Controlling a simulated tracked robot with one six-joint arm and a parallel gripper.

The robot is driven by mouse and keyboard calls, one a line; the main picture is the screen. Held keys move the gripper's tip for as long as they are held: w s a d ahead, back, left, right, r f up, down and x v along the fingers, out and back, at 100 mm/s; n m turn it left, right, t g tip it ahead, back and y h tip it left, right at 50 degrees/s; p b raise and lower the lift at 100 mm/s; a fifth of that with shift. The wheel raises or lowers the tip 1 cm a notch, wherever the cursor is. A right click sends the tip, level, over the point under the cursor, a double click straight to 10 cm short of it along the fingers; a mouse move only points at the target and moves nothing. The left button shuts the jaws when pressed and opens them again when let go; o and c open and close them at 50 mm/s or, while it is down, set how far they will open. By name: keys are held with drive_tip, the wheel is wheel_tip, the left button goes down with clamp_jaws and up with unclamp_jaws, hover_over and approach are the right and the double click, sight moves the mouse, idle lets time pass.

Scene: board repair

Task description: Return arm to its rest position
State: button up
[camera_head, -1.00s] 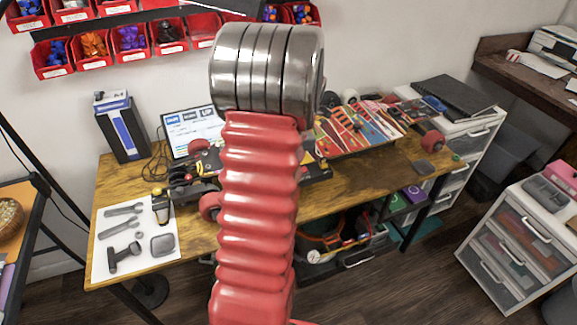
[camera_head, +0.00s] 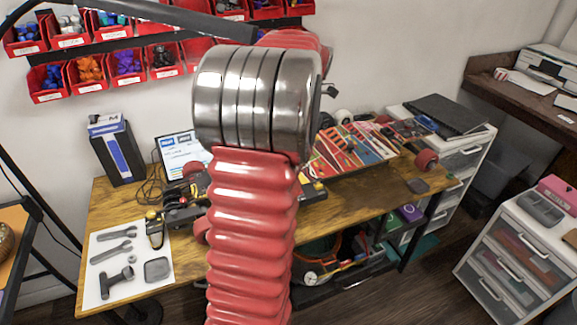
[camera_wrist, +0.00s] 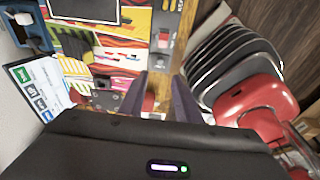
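My red ribbed arm with its banded metal joint (camera_head: 255,100) stands upright in the middle of the head view. A further red part of it shows behind the joint at the top. My gripper (camera_wrist: 160,84) shows in the wrist view with its two dark fingers spread apart. Nothing is visible between them. In the head view I cannot make out the gripper behind the arm. The board with a colourful deck (camera_head: 345,150) lies on the wooden workbench (camera_head: 365,197). Its patterned deck fills the upper left of the wrist view (camera_wrist: 115,52).
A white tool mat (camera_head: 126,277) with grey tools lies at the bench's left end. A blue-black box (camera_head: 118,150) and a screen (camera_head: 180,147) stand at the back. Red bins (camera_head: 85,72) line the wall above. White drawers (camera_head: 515,250) stand at the right.

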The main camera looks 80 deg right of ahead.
drive_tip(key=shift+s+r, duration=0.1)
drive_tip(key=shift+r, duration=0.5)
idle(0.4)
